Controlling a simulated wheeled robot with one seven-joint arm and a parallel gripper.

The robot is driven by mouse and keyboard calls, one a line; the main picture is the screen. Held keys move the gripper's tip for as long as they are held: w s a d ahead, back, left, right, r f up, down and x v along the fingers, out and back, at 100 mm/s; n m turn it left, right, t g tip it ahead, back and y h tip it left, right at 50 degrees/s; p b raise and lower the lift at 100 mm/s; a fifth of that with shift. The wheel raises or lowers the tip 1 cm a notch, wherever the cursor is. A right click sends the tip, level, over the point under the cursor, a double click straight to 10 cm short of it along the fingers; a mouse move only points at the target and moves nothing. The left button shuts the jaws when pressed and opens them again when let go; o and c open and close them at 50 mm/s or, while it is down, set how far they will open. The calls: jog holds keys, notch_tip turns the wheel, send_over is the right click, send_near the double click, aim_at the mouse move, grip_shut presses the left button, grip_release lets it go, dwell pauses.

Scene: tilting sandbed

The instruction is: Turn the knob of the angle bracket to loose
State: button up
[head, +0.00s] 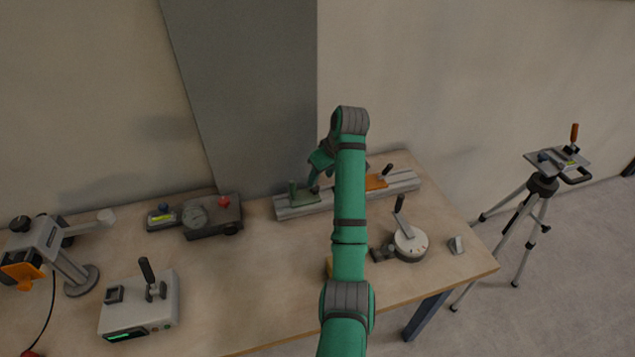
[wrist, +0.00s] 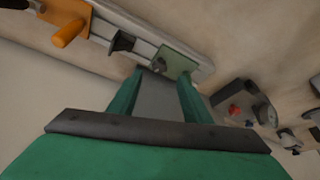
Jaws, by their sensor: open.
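My gripper (head: 314,186) is at the back of the workbench, over a grey rail, partly hidden by my arm. In the wrist view its fingers (wrist: 160,78) are apart with nothing between them. Just beyond the fingertips is a green plate (wrist: 177,60) on the rail; in the head view a green upright piece (head: 293,190) stands there. Farther along the rail is an orange plate (head: 375,182) with a dark handle (head: 387,169); an orange knob (wrist: 68,34) shows on it in the wrist view. I cannot tell for certain which part is the angle bracket. I cannot read any knob's setting.
A round white dial (head: 411,245) with a black lever stands at the right. A dark box (head: 212,218) with a gauge and red button is left of the rail. A grey box (head: 140,308) with a lever is front left. A tripod (head: 541,190) stands beyond the bench. Its middle is mostly clear.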

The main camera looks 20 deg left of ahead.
jog(key=shift+v, duration=2.05)
